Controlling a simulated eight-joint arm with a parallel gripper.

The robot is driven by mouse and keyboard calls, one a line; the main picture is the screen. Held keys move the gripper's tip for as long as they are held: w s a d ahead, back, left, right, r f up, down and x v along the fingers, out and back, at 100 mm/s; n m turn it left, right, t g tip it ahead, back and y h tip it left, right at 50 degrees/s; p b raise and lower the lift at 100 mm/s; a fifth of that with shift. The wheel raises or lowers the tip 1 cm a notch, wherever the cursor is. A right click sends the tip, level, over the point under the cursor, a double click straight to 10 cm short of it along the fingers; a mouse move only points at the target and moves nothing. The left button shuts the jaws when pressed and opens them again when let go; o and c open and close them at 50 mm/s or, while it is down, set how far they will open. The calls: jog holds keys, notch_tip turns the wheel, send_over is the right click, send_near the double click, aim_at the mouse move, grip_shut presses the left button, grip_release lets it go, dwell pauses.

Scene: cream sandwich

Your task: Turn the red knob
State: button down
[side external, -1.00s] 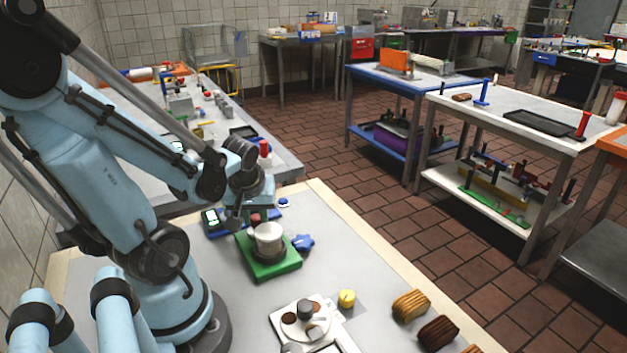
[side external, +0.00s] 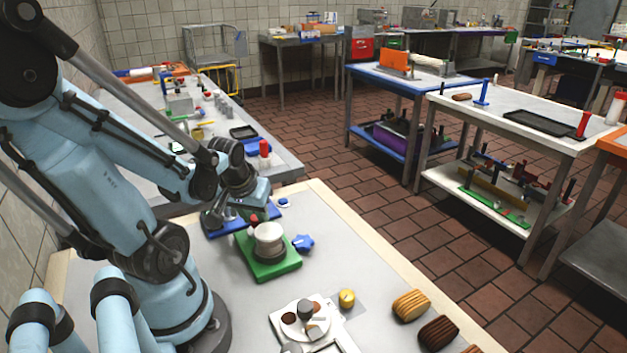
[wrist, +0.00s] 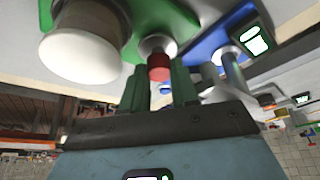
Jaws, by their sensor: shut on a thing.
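The red knob (wrist: 159,68) shows in the wrist view on a pale round collar at the edge of a green base. My gripper (wrist: 160,85) has its green fingers on either side of the red knob and is shut on it. In the side external view my gripper (side external: 250,214) is low behind the white pot, and its fingers hide most of the knob.
A blue base (side external: 213,232) with a small display (wrist: 256,40) stands right behind the green base. A blue star-shaped knob (side external: 303,242) is to the right. A yellow knob (side external: 347,298), a white plate and ridged brown pieces (side external: 411,305) lie nearer. The bench's middle right is clear.

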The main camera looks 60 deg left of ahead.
jog(key=c, duration=0.9)
grip_release()
jog(key=shift+o, duration=0.2)
jog(key=shift+n, duration=0.4)
